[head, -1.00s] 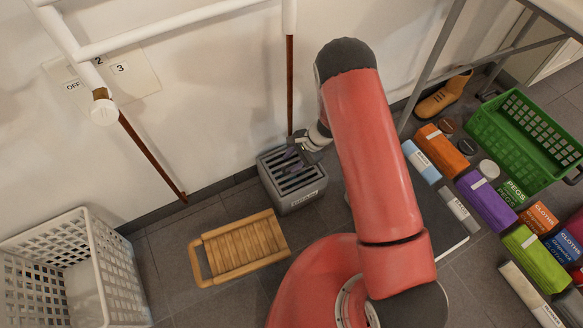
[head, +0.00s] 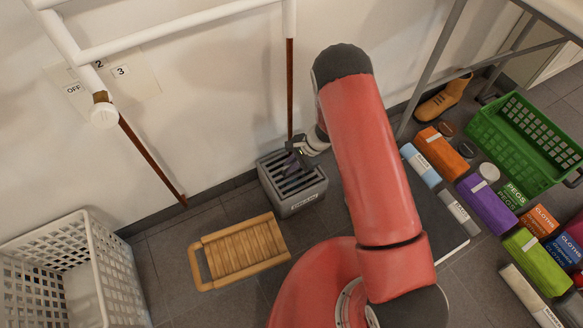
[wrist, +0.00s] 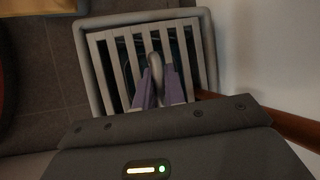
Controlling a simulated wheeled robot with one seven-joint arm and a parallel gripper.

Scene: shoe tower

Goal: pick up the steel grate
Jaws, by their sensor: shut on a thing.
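The steel grate (wrist: 116,75) is a frame of pale parallel bars with dark gaps. In the wrist view it lies across the mouth of a grey box (wrist: 86,61), the drain. My gripper (wrist: 158,78) has its purple fingers closed around a rounded grey piece at the middle of the grate. In the head view my gripper (head: 291,164) is over the top of the grey drain box (head: 297,203), which stands on the floor by the wall. I cannot tell whether the grate is raised off the box. My arm and wrist hide part of it.
A wooden slatted board (head: 240,250) lies left of the drain. A white basket (head: 105,270) stands at far left. A brown pipe (head: 290,85) comes down behind the drain. Several packages and a green crate (head: 525,135) are at right.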

